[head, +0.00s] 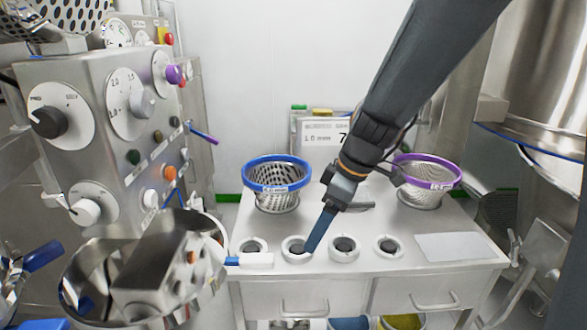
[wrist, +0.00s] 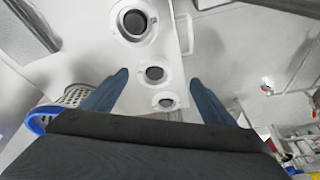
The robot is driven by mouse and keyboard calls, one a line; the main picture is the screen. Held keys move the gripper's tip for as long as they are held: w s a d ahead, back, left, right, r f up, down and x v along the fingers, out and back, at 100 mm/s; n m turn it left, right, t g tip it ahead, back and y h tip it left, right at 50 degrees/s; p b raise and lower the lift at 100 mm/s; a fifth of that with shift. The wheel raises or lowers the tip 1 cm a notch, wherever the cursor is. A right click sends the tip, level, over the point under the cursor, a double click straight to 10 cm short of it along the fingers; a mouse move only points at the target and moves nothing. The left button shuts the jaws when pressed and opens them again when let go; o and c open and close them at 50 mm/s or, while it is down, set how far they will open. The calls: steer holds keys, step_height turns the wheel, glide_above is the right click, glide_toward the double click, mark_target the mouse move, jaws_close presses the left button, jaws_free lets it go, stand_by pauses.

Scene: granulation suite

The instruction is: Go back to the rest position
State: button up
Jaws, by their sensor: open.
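My gripper (head: 325,229) is open and empty above the white bench top (head: 380,210), over the row of ring-shaped holders. In the head view one blue finger shows clearly, its tip beside the second holder (head: 297,249) from the left. In the wrist view both fingers of my gripper (wrist: 158,82) are spread apart, with nothing held between them. Ring holders, such as the nearest large one (wrist: 133,19), show beyond the fingertips. My dark arm comes down from the upper right in the head view.
A blue-rimmed basket (head: 277,183) stands left of my gripper and a purple-rimmed basket (head: 424,180) right of it. A control panel (head: 105,120) with dials and a steel bowl (head: 100,290) are at the left. A steel vessel (head: 540,65) is at the right.

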steer(key=s+d+f+m+g+h, duration=0.1)
steer(key=s+d+f+m+h, duration=0.2)
steer(key=s+d+m, duration=0.7)
steer(key=shift+s+f+m+h, duration=0.4)
steer(key=shift+s+f+m, duration=0.5)
steer(key=shift+s+m, duration=0.4)
